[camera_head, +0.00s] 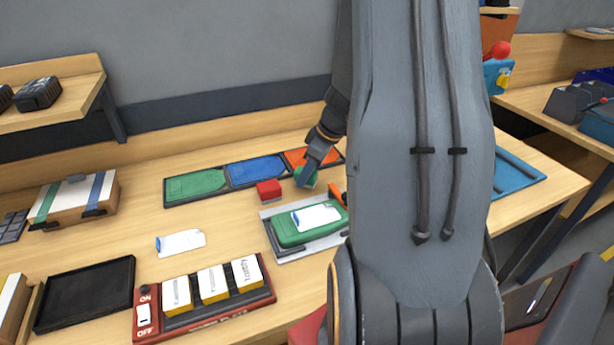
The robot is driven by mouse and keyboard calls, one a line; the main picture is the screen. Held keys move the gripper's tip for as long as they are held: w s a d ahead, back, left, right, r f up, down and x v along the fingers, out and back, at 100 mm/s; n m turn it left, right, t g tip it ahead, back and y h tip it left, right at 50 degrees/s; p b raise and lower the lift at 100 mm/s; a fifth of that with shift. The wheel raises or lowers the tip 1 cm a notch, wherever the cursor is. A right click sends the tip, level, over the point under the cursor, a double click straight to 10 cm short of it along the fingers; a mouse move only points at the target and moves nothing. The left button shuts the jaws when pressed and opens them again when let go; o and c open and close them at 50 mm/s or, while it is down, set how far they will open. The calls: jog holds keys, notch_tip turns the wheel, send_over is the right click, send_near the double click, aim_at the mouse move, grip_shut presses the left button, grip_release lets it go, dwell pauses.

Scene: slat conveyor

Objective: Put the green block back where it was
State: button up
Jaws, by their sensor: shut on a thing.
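My gripper (307,179) is past the middle of the wooden table, pointing down, and is shut on a green block (300,173). The gripper's finger covers much of this block, so I cannot tell whether it touches the surface below. A red block (269,191) stands just to the left of it. Behind both is a dark strip with a green pad (195,185), a blue pad (255,171) and an orange pad (311,157). The green block shows at the front edge of the orange pad.
A green case (290,235) with a white card on top lies on a grey plate in front. A red rack (205,317) of white-and-yellow boxes, a black tray (85,293) and a loose white card (181,241) lie left. My arm hides the table's right part.

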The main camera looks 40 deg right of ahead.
jog(key=shift+f, duration=0.75)
jog(key=shift+f, duration=0.15)
jog(key=o, duration=1.1)
jog(key=shift+r, duration=0.25)
jog(key=b+v, duration=0.2)
jog(key=v, duration=0.9)
jog(key=s+a+f+m+g+h, duration=0.1)
jog(key=s+a+m, duration=0.2)
jog(key=a, duration=0.9)
jog(key=s+a+f+m+g+h, duration=0.1)
jog(key=s+a+m, duration=0.2)
jog(key=a, duration=1)
jog(key=shift+s+f, duration=0.35)
jog(key=shift+s, duration=0.15)
